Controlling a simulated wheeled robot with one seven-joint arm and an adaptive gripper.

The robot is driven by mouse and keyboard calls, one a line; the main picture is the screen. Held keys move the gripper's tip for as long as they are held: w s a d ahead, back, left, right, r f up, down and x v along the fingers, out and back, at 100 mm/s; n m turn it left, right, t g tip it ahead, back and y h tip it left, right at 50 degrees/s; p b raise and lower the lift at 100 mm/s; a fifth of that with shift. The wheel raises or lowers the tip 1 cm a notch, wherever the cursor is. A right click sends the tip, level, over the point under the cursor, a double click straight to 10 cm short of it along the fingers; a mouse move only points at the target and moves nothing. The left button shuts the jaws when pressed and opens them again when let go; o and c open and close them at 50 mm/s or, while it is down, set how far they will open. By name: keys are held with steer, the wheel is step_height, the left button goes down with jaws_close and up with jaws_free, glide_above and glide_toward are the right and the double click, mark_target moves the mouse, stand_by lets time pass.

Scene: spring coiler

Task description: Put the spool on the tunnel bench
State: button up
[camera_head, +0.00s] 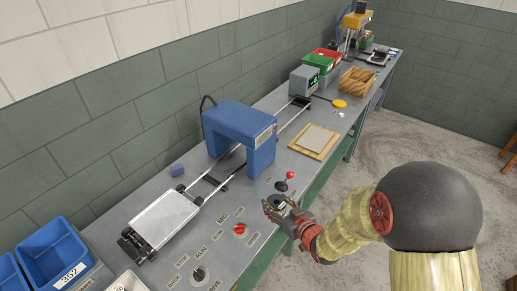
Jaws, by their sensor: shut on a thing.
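My gripper (273,205) is low over the front edge of the grey bench (180,228), at the near side of a red-knobbed lever. It is shut on a small dark thing (278,202), mostly hidden by the fingers. I cannot tell whether this is the spool or a part fixed to the bench. A blue tunnel-shaped arch (240,133) stands over two rails on the bench, behind and left of my gripper. No other spool is clearly recognizable.
A flat silver carriage (163,217) sits on the rails at left. A black dial (198,274), a red dial (240,229) and the lever (285,182) line the front. A wooden board (313,141) lies to the right. Trays and machines crowd the far end.

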steer(key=shift+s+a+r+n+g+y+p, duration=0.1)
steer(key=shift+a+r+n+g+y+p, duration=0.15)
steer(key=shift+r, duration=0.35)
steer(key=shift+s+a+r+n+g+y+p, duration=0.15)
steer(key=shift+a+r, duration=0.15)
steer(key=shift+r, duration=0.3)
steer(key=shift+w+a, duration=0.2)
steer(key=shift+a, duration=0.05)
steer(key=s+a+b+x, duration=0.1)
steer(key=b+x, duration=0.1)
steer(key=x, duration=0.7)
steer(key=b, duration=0.2)
glide_above(251, 204)
step_height(251, 204, down, 6)
steer(key=shift+s+d+r, duration=0.1)
steer(key=shift+f, duration=0.25)
steer(key=shift+w+f+b, duration=0.2)
steer(key=shift+f+b, duration=0.5)
steer(key=shift+f, duration=0.75)
steer(key=shift+f, duration=0.15)
steer(key=o, duration=1.4)
steer(key=shift+s+f, duration=0.1)
